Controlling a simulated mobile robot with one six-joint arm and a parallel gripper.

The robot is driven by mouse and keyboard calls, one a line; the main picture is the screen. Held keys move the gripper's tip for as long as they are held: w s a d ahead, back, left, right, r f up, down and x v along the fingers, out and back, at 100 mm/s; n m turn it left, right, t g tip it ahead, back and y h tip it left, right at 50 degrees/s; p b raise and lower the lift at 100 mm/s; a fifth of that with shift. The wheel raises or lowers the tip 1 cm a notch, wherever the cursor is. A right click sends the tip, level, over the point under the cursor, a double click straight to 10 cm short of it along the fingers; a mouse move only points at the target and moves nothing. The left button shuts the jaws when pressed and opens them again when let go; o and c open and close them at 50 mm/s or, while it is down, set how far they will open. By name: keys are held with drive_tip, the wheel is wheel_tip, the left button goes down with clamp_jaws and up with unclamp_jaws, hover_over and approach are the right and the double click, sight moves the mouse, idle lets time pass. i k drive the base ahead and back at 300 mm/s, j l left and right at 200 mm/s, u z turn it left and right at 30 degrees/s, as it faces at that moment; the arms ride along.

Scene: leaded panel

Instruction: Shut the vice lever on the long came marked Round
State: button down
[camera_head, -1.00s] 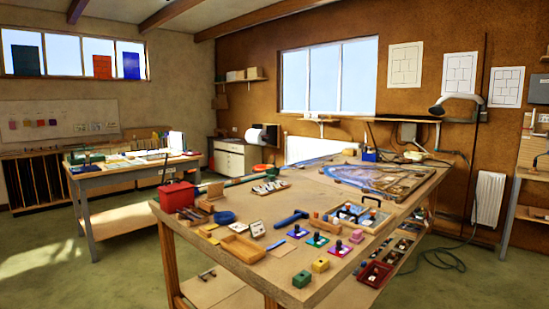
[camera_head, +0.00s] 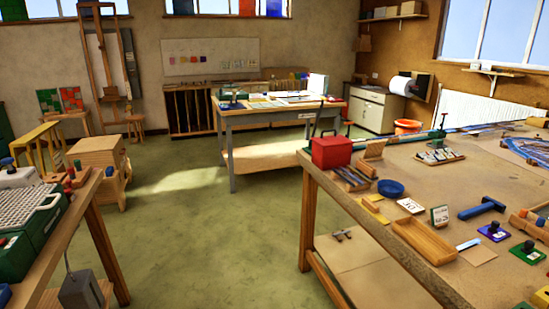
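A green fixture (camera_head: 431,135) that may be a lead vice sits on the far edge of the large wooden bench (camera_head: 388,228). A long thin strip (camera_head: 485,126), possibly a came, runs right from it. Another small green device (camera_head: 232,101) stands on the left end of the grey-legged table (camera_head: 262,112); I cannot tell if it is a vice. No label reading Round is legible, and I cannot make out a lever or its position. My gripper is not in view.
Green floor (camera_head: 200,220) lies open between the benches. A red box (camera_head: 338,151) sits on the large bench's corner. An orange bucket (camera_head: 408,127) stands behind.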

sight(445, 114)
drive_tip(key=i+j+u, duration=0.25)
drive_tip(key=i, duration=1.1)
drive_tip(key=i+j+u, duration=0.25)
drive_tip(key=i, duration=1.1)
drive_tip(key=i+z, duration=0.2)
drive_tip(key=i, duration=0.35)
drive_tip(key=i+z, duration=0.15)
drive_tip(key=i, duration=0.4)
drive_tip(key=i+z, duration=0.2)
drive_tip(key=i, duration=0.3)
drive_tip(key=i+j+z, duration=0.2)
drive_tip(key=i, duration=0.35)
drive_tip(key=i+j+z, duration=0.15)
drive_tip(key=i+j, duration=0.15)
drive_tip(key=i, duration=0.2)
drive_tip(key=i+l+z, duration=0.65)
drive_tip(key=z, duration=0.15)
drive_tip(key=i+l+z, duration=0.1)
drive_tip(key=i+z, duration=0.7)
drive_tip(key=i+j+z, duration=0.2)
drive_tip(key=i+z, duration=0.25)
drive_tip(key=i+l+z, duration=0.2)
drive_tip(key=i+l, duration=0.15)
drive_tip(key=i+l+z, duration=0.25)
drive_tip(key=i, duration=0.35)
drive_tip(key=i+l+z, duration=0.2)
drive_tip(key=i, duration=0.3)
drive_tip(key=k+j, duration=0.05)
